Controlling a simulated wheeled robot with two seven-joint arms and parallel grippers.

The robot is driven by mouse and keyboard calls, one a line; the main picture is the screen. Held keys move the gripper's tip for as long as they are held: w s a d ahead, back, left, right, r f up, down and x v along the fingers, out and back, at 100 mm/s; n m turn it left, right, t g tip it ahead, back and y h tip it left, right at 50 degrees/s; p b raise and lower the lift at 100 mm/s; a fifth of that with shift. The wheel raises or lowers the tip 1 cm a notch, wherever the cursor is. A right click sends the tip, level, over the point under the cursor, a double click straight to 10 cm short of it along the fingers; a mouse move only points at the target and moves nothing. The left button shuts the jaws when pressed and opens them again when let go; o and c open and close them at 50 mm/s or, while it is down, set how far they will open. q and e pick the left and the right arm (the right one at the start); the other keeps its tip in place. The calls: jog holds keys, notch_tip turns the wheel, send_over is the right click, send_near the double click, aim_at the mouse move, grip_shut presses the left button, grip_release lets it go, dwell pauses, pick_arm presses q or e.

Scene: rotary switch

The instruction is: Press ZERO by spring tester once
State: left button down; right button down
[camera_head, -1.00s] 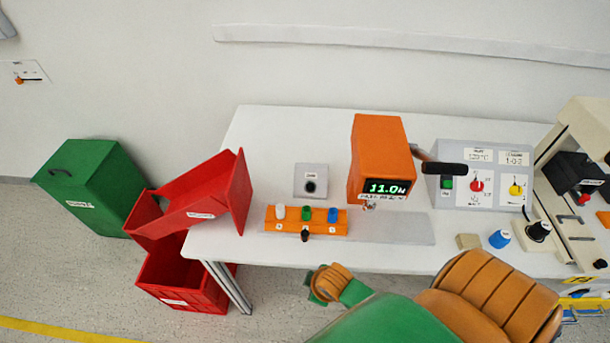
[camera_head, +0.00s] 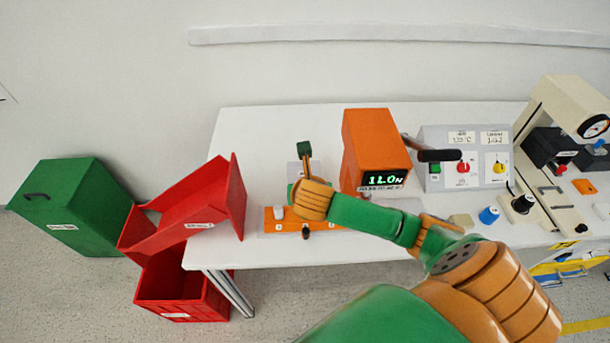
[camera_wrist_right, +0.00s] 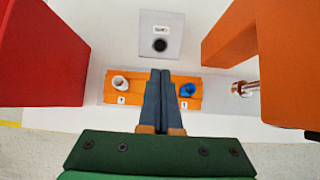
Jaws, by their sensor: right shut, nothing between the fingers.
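The spring tester is an orange box (camera_head: 375,145) with a lit green display (camera_head: 383,178) on the white table. A grey box (camera_wrist_right: 160,35) with a black round button (camera_wrist_right: 160,45) and a small label sits left of it; I cannot read the label for sure. In the head view my wrist partly covers this box. My right gripper (camera_wrist_right: 160,74) is shut and empty. In the right wrist view its blue fingers reach across an orange strip, their tips just short of the grey box. I cannot tell their height. My left gripper is not in view.
The orange strip (camera_wrist_right: 205,88) carries a white cap (camera_wrist_right: 120,83) and a blue cap (camera_wrist_right: 187,90); its middle is hidden by my fingers. Red bins (camera_head: 190,213) stand at the left. A grey control panel (camera_head: 440,180) stands right of the tester.

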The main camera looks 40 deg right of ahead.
jog(key=shift+f, duration=0.1)
jog(key=b+x, duration=0.2)
jog(key=x, duration=1.2)
